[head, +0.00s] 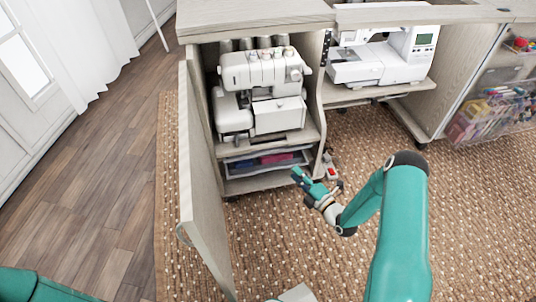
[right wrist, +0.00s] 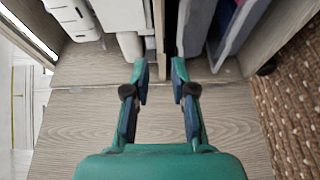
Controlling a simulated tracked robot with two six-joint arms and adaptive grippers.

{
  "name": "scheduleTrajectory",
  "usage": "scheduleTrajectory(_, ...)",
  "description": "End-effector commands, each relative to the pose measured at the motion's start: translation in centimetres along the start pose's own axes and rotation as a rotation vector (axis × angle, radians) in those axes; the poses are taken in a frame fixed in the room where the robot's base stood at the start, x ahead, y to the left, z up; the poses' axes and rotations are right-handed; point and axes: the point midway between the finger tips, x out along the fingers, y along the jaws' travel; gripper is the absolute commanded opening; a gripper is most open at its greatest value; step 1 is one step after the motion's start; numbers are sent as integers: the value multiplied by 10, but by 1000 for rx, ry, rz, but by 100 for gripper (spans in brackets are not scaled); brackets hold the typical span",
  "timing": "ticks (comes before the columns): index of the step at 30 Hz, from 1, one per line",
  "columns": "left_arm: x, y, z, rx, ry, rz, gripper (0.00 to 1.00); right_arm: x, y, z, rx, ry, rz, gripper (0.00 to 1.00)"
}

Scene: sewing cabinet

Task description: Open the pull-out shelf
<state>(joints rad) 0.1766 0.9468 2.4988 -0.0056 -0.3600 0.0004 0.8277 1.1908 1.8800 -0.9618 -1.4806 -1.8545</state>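The pull-out shelf (head: 289,141) is a pale wooden board in the left cabinet bay, with a white serger (head: 265,85) standing on it. It sits inside the bay, above a drawer unit. My right gripper (head: 303,178) is low in front of the bay's right side. In the right wrist view, the right gripper (right wrist: 160,75) is open, with a clear gap between its fingers. A narrow board edge, apparently the shelf, lies beyond that gap; contact cannot be told. My left gripper is out of view.
The cabinet door (head: 200,170) stands open on the left. Translucent drawers (head: 265,160) with coloured contents are under the shelf. A sewing machine (head: 384,55) stands on a shelf to the right. The rug (head: 285,235) in front is largely clear.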

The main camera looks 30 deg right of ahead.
Motion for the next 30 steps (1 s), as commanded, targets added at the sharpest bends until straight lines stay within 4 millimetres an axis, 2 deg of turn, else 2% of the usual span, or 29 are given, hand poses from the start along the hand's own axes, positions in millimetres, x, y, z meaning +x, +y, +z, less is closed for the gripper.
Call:
scheduleTrajectory(5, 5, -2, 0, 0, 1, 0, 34, 15, 0, 0, -11, 4, 6, 25)
scheduleTrajectory(8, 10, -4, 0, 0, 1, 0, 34, 31, 0, -1, -11, 4, 8, 25)
scheduleTrajectory(18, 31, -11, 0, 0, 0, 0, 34, 104, -2, 0, -10, 2, 7, 25)
scheduleTrajectory(24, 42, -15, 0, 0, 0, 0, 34, 141, -2, 0, -6, 1, 5, 25)
scheduleTrajectory(30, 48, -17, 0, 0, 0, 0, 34, 161, -1, 0, -5, 0, 3, 25)
